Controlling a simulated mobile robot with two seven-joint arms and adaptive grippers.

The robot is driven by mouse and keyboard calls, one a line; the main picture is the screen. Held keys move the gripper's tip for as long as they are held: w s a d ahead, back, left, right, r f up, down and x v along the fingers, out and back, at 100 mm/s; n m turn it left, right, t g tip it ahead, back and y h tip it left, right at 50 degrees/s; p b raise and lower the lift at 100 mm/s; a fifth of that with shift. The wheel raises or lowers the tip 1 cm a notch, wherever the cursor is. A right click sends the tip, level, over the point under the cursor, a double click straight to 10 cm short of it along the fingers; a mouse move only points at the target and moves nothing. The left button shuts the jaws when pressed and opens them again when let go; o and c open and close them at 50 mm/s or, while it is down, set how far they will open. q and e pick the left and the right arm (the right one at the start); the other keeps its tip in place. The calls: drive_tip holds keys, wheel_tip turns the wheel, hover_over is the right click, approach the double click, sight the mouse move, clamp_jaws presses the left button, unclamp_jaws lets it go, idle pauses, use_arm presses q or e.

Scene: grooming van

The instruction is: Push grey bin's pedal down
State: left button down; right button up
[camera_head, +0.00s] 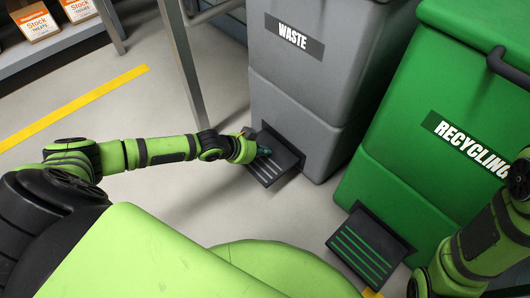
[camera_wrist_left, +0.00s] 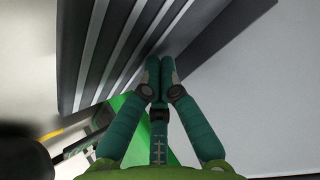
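The grey bin (camera_head: 300,80) stands upright at the top middle of the head view, with a WASTE label on its front. Its black pedal (camera_head: 268,174), with light grey stripes, sticks out low at the front. My left gripper (camera_head: 264,151) is at the pedal's upper face. In the left wrist view my left gripper (camera_wrist_left: 160,72) has its fingertips together with nothing between them, right by the striped pedal (camera_wrist_left: 120,35). Whether the tips touch the pedal, and whether it is pressed, I cannot tell. My right gripper is out of view; only part of that arm shows.
A green recycling bin (camera_head: 440,110) with its own striped pedal (camera_head: 368,246) stands right of the grey bin. A metal post (camera_head: 184,62) rises left of the grey bin. A shelf (camera_head: 55,45) holds boxes at the top left. Floor (camera_head: 150,120) between is clear.

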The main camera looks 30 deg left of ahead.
use_arm(q)
drive_tip(key=shift+s+f, duration=0.1)
drive_tip(key=shift+f, duration=0.5)
idle(0.5)
drive_tip(key=shift+r+p, duration=1.45)
drive_tip(key=shift+p, duration=0.05)
drive_tip(key=shift+r+p, duration=0.25)
drive_tip(key=shift+p, duration=0.05)
drive_tip(key=shift+r, duration=0.1)
wheel_tip(320, 180, up, 5)
drive_tip(key=p, duration=0.5)
